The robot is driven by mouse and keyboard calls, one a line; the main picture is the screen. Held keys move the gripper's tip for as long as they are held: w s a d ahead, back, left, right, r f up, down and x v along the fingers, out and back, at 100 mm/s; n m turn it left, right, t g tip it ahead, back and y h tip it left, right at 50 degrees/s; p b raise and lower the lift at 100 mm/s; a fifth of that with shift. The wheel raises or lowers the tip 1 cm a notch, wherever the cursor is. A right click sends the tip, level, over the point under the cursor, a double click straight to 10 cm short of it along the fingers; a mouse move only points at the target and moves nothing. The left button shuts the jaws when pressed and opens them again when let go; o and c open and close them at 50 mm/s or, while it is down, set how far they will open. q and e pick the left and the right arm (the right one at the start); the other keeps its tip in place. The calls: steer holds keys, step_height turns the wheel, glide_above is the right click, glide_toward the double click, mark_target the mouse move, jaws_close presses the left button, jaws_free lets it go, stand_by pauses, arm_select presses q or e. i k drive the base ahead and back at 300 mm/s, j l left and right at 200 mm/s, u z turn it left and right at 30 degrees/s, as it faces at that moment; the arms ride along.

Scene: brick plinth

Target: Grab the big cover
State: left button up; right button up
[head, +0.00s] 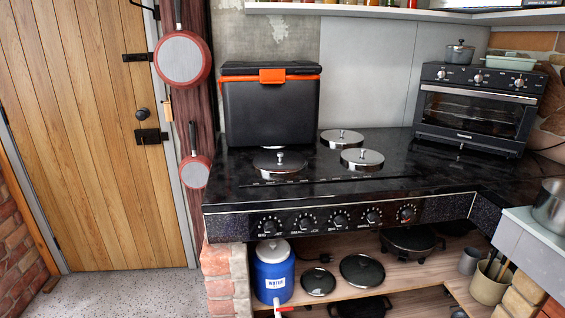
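Three round metal covers with upright knobs lie on the black stove top (225,180). One cover (342,135) is at the back, a second cover (362,155) is in front of it to the right, and a third, darker-looking cover (268,167) is at the front left. I cannot clearly tell which is the biggest. Two dark round lid-like discs, a smaller one (318,284) and a larger one (361,272), are on the wooden shelf below. Neither of my grippers is in view.
A black cooler box (272,112) with an orange latch stands behind the front-left cover. A toaster oven (472,112) stands at the right. Knobs line the stove's front edge. A blue water jug (273,275) stands below. Red pans (182,58) hang beside the wooden door (85,130).

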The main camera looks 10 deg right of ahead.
mark_target(275, 164)
steer(key=i+l+u, duration=0.75)
steer(key=k+l, duration=0.05)
steer(key=l, duration=0.05)
